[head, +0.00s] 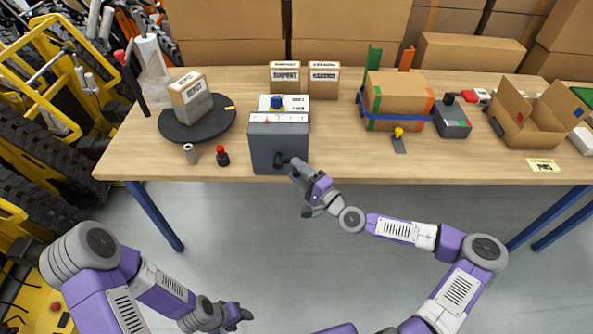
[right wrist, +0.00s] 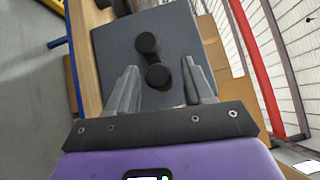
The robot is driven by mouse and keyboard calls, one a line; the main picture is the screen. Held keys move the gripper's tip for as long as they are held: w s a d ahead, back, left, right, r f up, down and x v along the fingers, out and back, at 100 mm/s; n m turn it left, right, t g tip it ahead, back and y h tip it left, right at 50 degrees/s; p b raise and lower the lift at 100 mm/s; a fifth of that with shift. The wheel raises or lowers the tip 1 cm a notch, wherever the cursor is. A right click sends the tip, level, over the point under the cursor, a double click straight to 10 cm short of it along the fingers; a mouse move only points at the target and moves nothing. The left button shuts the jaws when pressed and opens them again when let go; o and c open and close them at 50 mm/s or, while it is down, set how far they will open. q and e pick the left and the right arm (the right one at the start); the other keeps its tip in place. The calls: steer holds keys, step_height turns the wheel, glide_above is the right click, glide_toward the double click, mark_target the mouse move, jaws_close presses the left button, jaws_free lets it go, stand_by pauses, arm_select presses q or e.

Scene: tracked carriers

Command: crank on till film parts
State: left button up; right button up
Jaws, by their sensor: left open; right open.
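A grey box (head: 278,145) stands at the table's front edge. Its dark crank (right wrist: 152,60) is on the face towards me. My right gripper (right wrist: 155,90) is open, with the crank between its fingers in the right wrist view; I cannot tell whether they touch it. In the head view the right gripper (head: 298,170) hides part of the crank. A carton (head: 188,90), its lower part greyish as if wrapped, sits on a dark round turntable (head: 215,125). Translucent film (head: 155,88) hangs by the white roll (head: 150,52) behind it. My left gripper (head: 242,316) is open and empty, low over the floor.
A small metal cylinder (head: 190,153) and a red-topped black piece (head: 222,156) stand before the turntable. Two small cartons (head: 323,82) stand behind the grey box. A blue-strapped carton (head: 395,103) and an open carton (head: 530,118) are farther right. The wood tabletop (head: 350,160) is bare at front centre.

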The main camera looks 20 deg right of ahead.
steer(key=shift+w+a, duration=0.2)
steer(key=shift+w, duration=0.15)
steer(key=shift+c, duration=0.3)
steer(key=c, duration=0.9)
steer(key=r+n+g+h+p, duration=0.1)
steer(key=p, duration=0.3)
steer(key=a+r+n+g+p, duration=0.1)
steer(key=n+p, duration=0.1)
steer(key=p, duration=0.2)
steer(key=shift+r+g+h, duration=0.3)
steer(key=shift+r+h, duration=0.05)
steer(key=shift+h, duration=0.05)
steer(key=shift+w+p, duration=0.1)
steer(key=shift+p, duration=0.45)
steer(key=shift+f, duration=0.1)
steer(key=o, duration=1)
steer(key=shift+c, duration=0.2)
